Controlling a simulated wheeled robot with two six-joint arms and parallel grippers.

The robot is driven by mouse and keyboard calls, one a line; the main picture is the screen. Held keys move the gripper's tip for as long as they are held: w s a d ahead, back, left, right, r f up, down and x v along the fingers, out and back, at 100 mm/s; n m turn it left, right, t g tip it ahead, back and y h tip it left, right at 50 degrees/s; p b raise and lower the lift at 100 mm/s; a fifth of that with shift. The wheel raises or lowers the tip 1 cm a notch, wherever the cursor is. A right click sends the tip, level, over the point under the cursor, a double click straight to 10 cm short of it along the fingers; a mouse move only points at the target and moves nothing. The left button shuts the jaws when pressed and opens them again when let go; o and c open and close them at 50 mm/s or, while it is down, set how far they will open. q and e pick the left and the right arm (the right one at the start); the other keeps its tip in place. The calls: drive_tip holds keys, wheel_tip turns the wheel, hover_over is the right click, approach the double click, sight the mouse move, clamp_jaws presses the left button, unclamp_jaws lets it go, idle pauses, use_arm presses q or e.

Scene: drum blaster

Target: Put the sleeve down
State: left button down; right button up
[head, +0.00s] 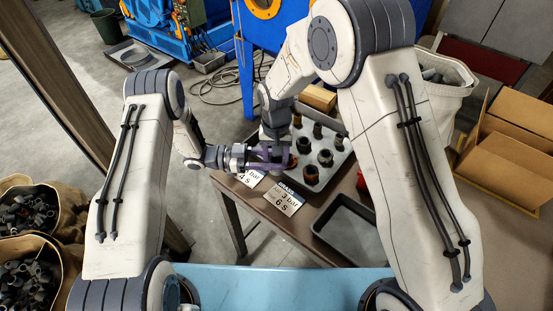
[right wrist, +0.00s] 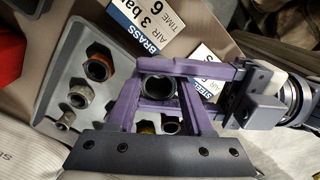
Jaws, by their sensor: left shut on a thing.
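The sleeve (right wrist: 158,88) is a dark, hollow ring seen end-on in the right wrist view. My left gripper (head: 275,158) is shut on it; its purple fingers (right wrist: 190,88) come in from the right. My right gripper (right wrist: 160,108) is open, with one purple finger on each side of the sleeve. In the head view my right gripper (head: 275,138) points down over the left one, and the two overlap, so the sleeve is mostly hidden there. A grey tray (right wrist: 52,85) with several brown and grey fittings lies below and beside them.
In the head view a second, empty grey tray (head: 345,228) lies nearer on the brown table. A cardboard box (head: 318,98) sits behind the fittings. Sacks of dark parts (head: 28,212) stand at left.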

clamp_jaws()
use_arm(q)
drive_tip(key=shift+c, duration=1.4)
unclamp_jaws()
